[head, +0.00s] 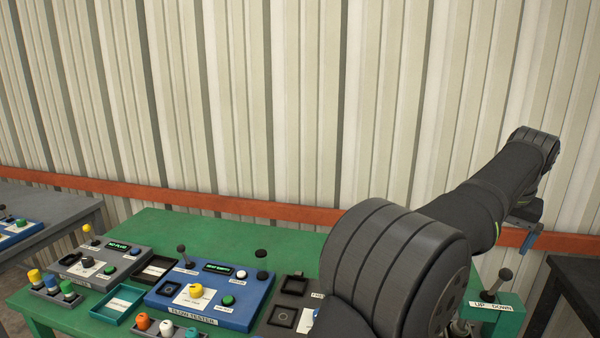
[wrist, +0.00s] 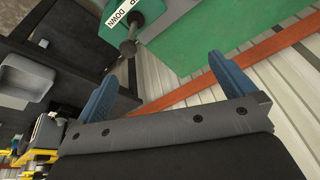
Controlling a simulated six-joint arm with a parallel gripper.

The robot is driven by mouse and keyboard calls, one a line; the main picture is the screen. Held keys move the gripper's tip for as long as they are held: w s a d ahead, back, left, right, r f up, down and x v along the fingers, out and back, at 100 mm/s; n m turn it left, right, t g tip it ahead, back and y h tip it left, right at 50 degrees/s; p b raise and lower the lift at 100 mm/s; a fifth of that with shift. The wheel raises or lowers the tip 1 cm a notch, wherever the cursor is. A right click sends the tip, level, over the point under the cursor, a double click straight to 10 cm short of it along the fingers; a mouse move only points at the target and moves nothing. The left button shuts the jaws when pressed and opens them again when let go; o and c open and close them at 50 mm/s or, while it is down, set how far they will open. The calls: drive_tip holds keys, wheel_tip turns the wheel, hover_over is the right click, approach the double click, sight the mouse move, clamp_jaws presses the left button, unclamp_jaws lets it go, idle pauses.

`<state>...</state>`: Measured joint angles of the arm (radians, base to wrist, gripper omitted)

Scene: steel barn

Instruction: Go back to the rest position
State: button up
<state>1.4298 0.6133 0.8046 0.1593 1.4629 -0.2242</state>
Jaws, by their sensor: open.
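My gripper (wrist: 164,67) shows in the wrist view with its two blue fingers wide apart and nothing between them. In the head view my gripper (head: 527,236) is at the right, beyond the table's right end and in front of the wall's orange rail. Part of it is hidden behind my arm there. My arm reaches across the right side of the head view and covers part of the table.
A green table (head: 175,228) bears a blue flow tester (head: 238,312), a grey tester (head: 70,258) and a teal tray (head: 106,310). A teal lever box (head: 508,318) labelled UP and DOWN is at the right. A dark table (head: 575,275) stands farther right. A corrugated wall (head: 300,100) rises behind.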

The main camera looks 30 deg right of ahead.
drive_tip(key=shift+v, duration=1.85)
